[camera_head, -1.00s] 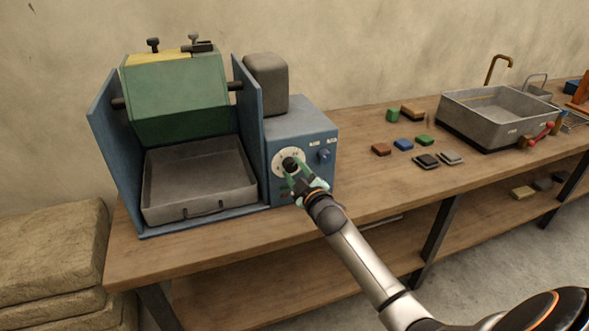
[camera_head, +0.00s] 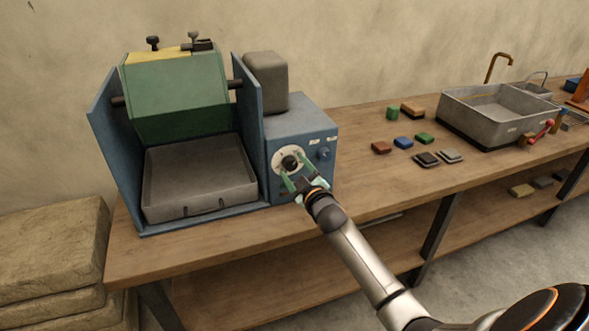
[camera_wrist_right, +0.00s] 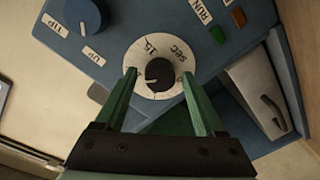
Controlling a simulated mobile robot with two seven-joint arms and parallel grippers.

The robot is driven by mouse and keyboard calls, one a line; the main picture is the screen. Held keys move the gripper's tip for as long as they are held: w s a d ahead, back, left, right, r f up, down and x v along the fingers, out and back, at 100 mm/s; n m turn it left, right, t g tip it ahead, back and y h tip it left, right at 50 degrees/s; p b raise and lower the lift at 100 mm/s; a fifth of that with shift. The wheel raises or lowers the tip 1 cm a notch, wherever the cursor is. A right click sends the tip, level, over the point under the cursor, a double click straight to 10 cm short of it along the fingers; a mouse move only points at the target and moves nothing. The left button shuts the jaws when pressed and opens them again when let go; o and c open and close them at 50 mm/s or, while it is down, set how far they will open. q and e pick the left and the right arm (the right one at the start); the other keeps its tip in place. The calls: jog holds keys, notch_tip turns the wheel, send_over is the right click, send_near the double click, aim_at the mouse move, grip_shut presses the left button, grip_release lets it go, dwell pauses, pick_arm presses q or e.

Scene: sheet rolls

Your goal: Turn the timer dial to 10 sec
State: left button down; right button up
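The timer dial (camera_head: 290,162) is a black knob on a white ring, on the front of the blue control box. In the right wrist view, the dial (camera_wrist_right: 160,73) shows "15" and "sec" printed on its ring; a pale pointer line on the knob points to the lower left of the picture. The figure there is too unclear to read. My right gripper (camera_head: 295,171) is open in front of the dial. In the wrist view, its green fingers (camera_wrist_right: 159,75) stand apart on either side of the knob, with gaps to it. My left gripper is not in view.
A grey tray (camera_head: 198,207) lies left of the control box. Coloured blocks (camera_head: 403,143) and a metal sink (camera_head: 500,115) stand to the right on the wooden bench.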

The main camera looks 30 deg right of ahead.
jog(key=shift+o, duration=0.2)
jog(key=shift+s, duration=0.1)
jog(key=shift+s, duration=0.25)
jog(key=s+a, duration=0.2)
jog(key=s, duration=0.9)
jog(key=shift+s+a+r, duration=0.15)
jog(key=shift+s+r, duration=0.05)
jog(key=shift+s, duration=0.1)
jog(key=s+a+f+m+g+y+p, duration=0.1)
jog(key=s+a+f+m+g+y, duration=0.3)
jog(key=s+a+f, duration=1.6)
notch_tip(320, 180, down, 3)
jog(key=s+g+y, duration=0.1)
jog(key=s+g, duration=0.1)
jog(key=g, duration=0.2)
jog(key=shift+y+p, duration=0.3)
jog(key=shift+y, duration=0.1)
jog(key=shift+f, duration=0.1)
